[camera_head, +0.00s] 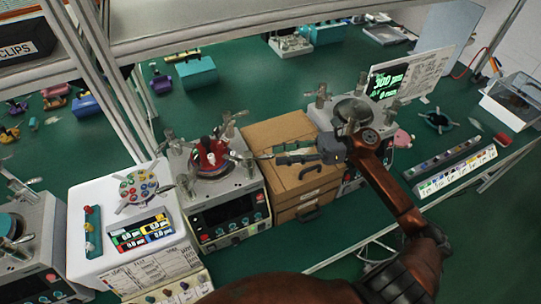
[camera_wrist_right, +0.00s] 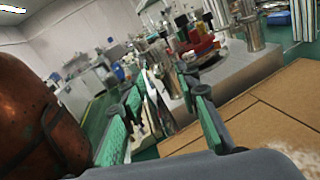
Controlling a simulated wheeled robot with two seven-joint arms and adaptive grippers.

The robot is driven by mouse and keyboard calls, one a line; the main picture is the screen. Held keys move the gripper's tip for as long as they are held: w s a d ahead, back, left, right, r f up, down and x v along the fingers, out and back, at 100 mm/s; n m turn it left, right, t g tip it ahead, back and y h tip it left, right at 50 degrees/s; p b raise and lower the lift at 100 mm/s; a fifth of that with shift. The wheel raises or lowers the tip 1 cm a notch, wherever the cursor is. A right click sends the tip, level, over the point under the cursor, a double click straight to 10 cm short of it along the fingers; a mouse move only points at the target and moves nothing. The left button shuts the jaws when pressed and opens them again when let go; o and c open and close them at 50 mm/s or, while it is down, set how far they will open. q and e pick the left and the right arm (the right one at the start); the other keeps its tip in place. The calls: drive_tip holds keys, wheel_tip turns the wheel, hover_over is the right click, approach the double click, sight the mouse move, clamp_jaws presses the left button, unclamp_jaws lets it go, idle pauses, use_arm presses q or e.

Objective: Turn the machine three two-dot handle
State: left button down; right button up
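A grey machine (camera_head: 238,187) with a red part (camera_head: 210,155) on top stands left of the wooden drawer boxes. Several metal cylinder handles stand around its top; one handle (camera_head: 242,116) is at its back right. I cannot make out dots or a machine number. My right gripper (camera_head: 279,152) is over the drawer boxes and points left toward this machine, apart from it. In the right wrist view my right gripper (camera_wrist_right: 162,112) has its green-padded fingers apart and nothing between them. Metal handles and the red part (camera_wrist_right: 203,42) show beyond the fingers. My left gripper is not in view.
The wooden drawer boxes (camera_head: 270,133) lie under my right gripper. A white unit (camera_head: 95,205) stands at left. Green bench (camera_head: 455,95) is partly clear at right.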

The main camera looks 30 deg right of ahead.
drive_tip(key=v, duration=0.7)
drive_tip(key=shift+d+r, duration=0.1)
